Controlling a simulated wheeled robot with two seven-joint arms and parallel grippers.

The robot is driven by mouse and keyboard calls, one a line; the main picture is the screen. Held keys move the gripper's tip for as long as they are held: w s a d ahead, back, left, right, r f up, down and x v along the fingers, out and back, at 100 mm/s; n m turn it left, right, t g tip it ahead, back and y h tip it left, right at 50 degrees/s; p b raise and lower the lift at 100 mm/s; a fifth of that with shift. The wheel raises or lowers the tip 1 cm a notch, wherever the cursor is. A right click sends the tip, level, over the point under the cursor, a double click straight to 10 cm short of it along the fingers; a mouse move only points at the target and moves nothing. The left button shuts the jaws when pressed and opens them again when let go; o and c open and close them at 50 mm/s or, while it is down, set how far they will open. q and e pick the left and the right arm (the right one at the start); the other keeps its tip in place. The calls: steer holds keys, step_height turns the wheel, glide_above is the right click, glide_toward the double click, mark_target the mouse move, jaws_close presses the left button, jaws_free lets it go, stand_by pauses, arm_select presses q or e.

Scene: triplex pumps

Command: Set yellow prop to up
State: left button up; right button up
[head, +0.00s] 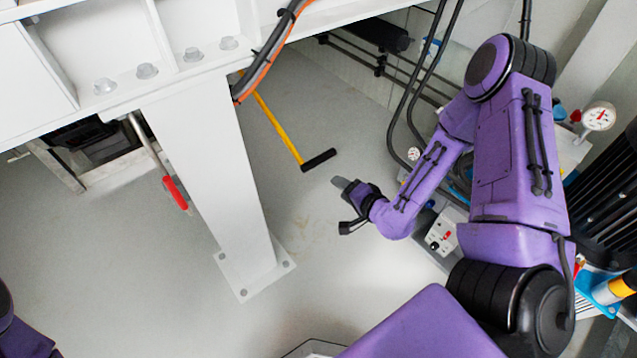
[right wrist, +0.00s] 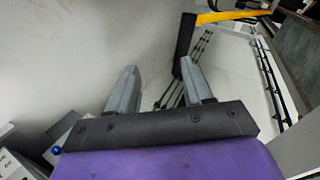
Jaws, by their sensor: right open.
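The yellow prop (head: 275,122) is a thin yellow bar hanging at a slant below the white frame, with a black crosswise grip (head: 319,160) at its lower end. Its upper end is hidden behind the frame and cables. My right gripper (head: 343,205) is open and empty, just below and to the right of the black grip and apart from it. In the right wrist view the two grey fingers (right wrist: 160,85) are spread. The black grip (right wrist: 185,45) shows beyond them, and the yellow bar (right wrist: 235,15) runs off to the upper right. My left gripper is out of view.
A white post (head: 215,180) stands on the floor left of the prop. A red-handled lever (head: 175,192) hangs farther left. Black hoses, a gauge (head: 599,116) and a control box (head: 441,232) stand near my right arm. Floor around the grip is clear.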

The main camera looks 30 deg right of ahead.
mark_target(323, 161)
steer(key=w+m+t+b, duration=0.1)
steer(key=w+b, duration=0.2)
steer(key=w, duration=0.1)
steer(key=w+d+f+t+y+b, duration=0.1)
steer(key=w+t+b, duration=0.1)
steer(key=w+b, duration=0.2)
steer(key=w+d+f+m+t+b, duration=0.1)
steer(key=w+b, duration=0.2)
steer(key=w, duration=0.2)
steer(key=shift+w+m+t, duration=0.3)
steer(key=shift+w+a+r, duration=0.15)
steer(key=shift+w, duration=0.15)
jaws_close()
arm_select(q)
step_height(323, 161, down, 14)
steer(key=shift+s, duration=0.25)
arm_select(e)
steer(key=shift+r, duration=0.1)
